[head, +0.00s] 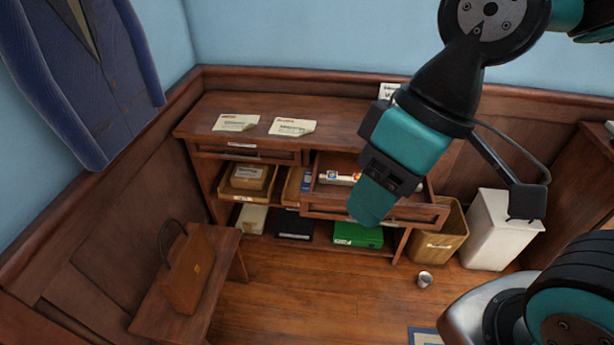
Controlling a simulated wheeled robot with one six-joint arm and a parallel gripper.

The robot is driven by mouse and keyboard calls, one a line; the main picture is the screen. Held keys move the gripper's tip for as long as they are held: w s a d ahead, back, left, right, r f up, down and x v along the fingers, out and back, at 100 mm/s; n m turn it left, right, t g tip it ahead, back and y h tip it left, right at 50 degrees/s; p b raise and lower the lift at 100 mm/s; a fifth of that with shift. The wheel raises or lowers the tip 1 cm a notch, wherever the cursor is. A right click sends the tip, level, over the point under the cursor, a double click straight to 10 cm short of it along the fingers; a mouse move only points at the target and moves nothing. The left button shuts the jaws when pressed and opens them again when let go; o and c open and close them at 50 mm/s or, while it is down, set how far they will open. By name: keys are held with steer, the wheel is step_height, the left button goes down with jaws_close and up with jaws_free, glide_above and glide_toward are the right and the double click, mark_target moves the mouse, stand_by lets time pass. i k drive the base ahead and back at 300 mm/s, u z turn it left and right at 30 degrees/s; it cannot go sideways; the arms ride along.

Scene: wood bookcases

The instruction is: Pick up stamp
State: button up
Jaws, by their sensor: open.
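No stamp can be made out for certain. An open drawer (372,212) on the right side of the wooden desk (290,109) holds a pale strip with small coloured marks (337,178); I cannot tell what it is. My gripper (372,212) is teal and black and points down in front of the open drawer. It covers the drawer's middle and right part from view. My gripper is open, and nothing is seen in it. I cannot judge its height over the drawer.
Two paper sheets (236,122) (292,127) lie on the desk top. Shelves below hold a cardboard box (248,176) and a green box (358,235). A bin (439,237), a white container (498,232) and a crumpled can (425,279) stand right. A bag (190,270) sits on a bench at left.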

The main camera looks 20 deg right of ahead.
mark_target(331, 175)
steer(key=u, duration=0.05)
steer(key=i, duration=1.15)
steer(key=z, duration=0.85)
